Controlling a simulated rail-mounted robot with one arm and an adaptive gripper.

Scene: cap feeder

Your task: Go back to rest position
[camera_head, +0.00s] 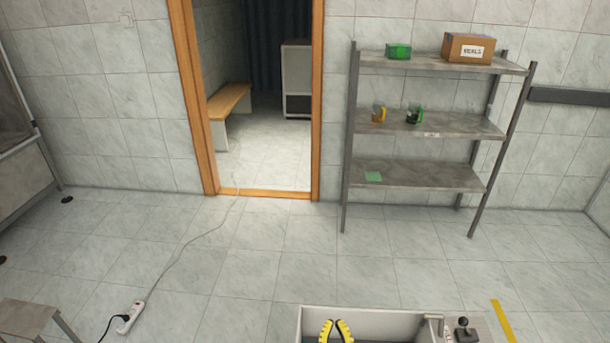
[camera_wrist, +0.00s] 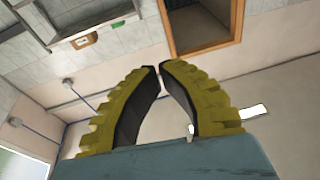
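My gripper (camera_head: 336,323) shows at the bottom edge of the head view, its two yellow ridged fingers pointing away over a light grey open-topped box (camera_head: 301,322). In the wrist view my gripper (camera_wrist: 159,67) has its curved fingertips almost meeting, with an empty oval gap between the fingers. Nothing is held. The rest of my arm is cut off in the head view.
A metal shelf (camera_head: 425,178) at the right holds a cardboard box (camera_head: 468,48), a green box (camera_head: 398,51) and small items. A doorway stands behind. A power strip (camera_head: 130,317) and cable lie on the floor at left. A joystick (camera_head: 464,327) sits beside the grey box. The middle floor is clear.

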